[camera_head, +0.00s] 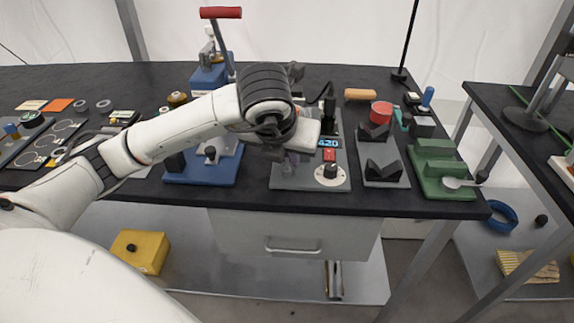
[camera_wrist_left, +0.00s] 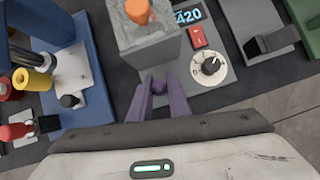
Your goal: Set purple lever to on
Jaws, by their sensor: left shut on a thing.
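The grey machine plate (camera_head: 300,177) sits near the front edge of the black table. It carries a display reading 420, a red switch (camera_head: 329,155) and a white-ringed dial (camera_head: 330,172). My left gripper (camera_head: 288,158) reaches over the plate's left part and hides much of it. In the left wrist view, purple prongs run forward from the gripper body beside the grey block, with a dark purple rounded end, the purple lever (camera_wrist_left: 159,87), between them. My left gripper is shut on it. The lever's base and its setting are hidden. My right gripper is not in view.
A blue press (camera_head: 207,78) with a red handle stands behind my left arm, and a blue-based device (camera_head: 202,173) lies left of the plate. A grey cradle (camera_head: 385,173) and a green fixture (camera_head: 440,188) stand to the right. A drawer (camera_head: 290,243) hangs below the table.

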